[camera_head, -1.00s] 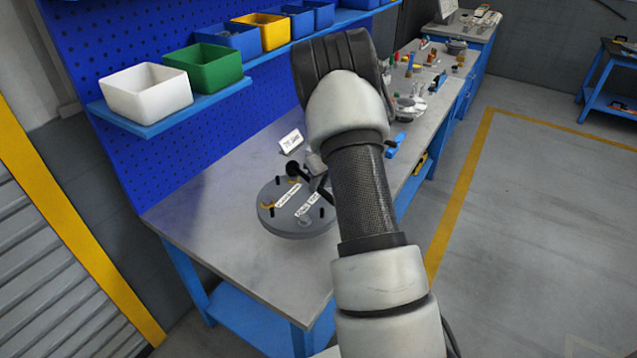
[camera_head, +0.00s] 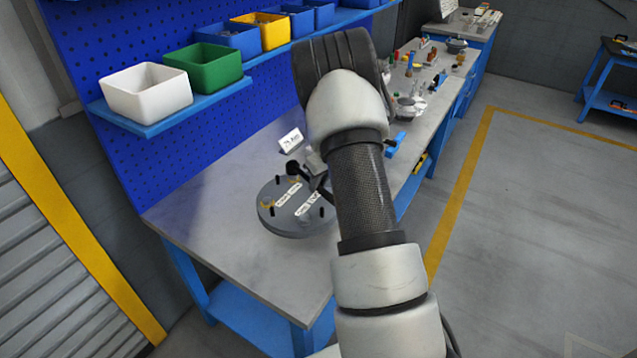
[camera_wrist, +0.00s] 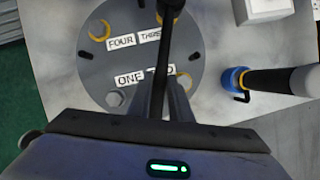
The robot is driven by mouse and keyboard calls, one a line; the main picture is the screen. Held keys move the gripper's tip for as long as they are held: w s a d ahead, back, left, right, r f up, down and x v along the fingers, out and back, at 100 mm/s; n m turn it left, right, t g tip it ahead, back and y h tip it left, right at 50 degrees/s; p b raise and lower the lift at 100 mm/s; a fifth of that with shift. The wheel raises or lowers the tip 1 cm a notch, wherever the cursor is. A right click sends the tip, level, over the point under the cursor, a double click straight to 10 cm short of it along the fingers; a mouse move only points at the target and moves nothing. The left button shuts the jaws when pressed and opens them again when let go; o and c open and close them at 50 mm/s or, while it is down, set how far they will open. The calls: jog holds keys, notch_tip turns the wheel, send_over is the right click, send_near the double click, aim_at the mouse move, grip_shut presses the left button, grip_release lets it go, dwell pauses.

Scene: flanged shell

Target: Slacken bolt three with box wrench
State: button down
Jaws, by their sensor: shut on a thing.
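The round grey flanged shell (camera_head: 279,222) lies on the bench, partly behind my arm; the wrist view shows its face (camera_wrist: 95,75). Labels FOUR (camera_wrist: 121,42), THREE (camera_wrist: 150,35), ONE (camera_wrist: 129,78) and TWO (camera_wrist: 160,72) are on it. My gripper (camera_wrist: 165,92) is shut on a dark bar, the box wrench (camera_wrist: 166,60), which reaches over the shell toward the top edge of the wrist view. Its far end is by bolt three, beside a yellow ring; whether it sits on the bolt cannot be told. Bolt four (camera_wrist: 99,29) has a yellow ring. Bolt one (camera_wrist: 115,98) is bare.
Black pins (camera_wrist: 85,52) stand up from the shell. A white sign (camera_head: 291,140) stands behind it. A black cylinder with a blue collar (camera_wrist: 270,80) lies to its right in the wrist view. Bins (camera_head: 146,92) sit on a shelf above. The bench front left (camera_head: 215,235) is clear.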

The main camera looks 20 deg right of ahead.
jog(key=shift+f+b, duration=0.85)
jog(key=shift+f, duration=0.45)
jog(key=shift+d, duration=0.1)
dwell(0.3)
jog(key=shift+w+d+f+n+y+b, duration=0.1)
jog(key=shift+w+d+n+y+b, duration=0.15)
jog(key=shift+d+n, duration=0.35)
jog(key=shift+w+d+f+n+y+b, duration=0.15)
jog(key=shift+w+d+n+b, duration=0.1)
jog(key=shift+d+n, duration=0.35)
jog(key=shift+w+d+r+n+y+b, duration=0.1)
jog(key=shift+w+d+n+y+b, duration=0.15)
jog(key=shift+d+n, duration=0.3)
jog(key=shift+s, duration=0.1)
jog(key=shift+d+r+p, duration=0.1)
jog(key=shift+r+p, duration=2)
jog(key=shift+r, duration=1)
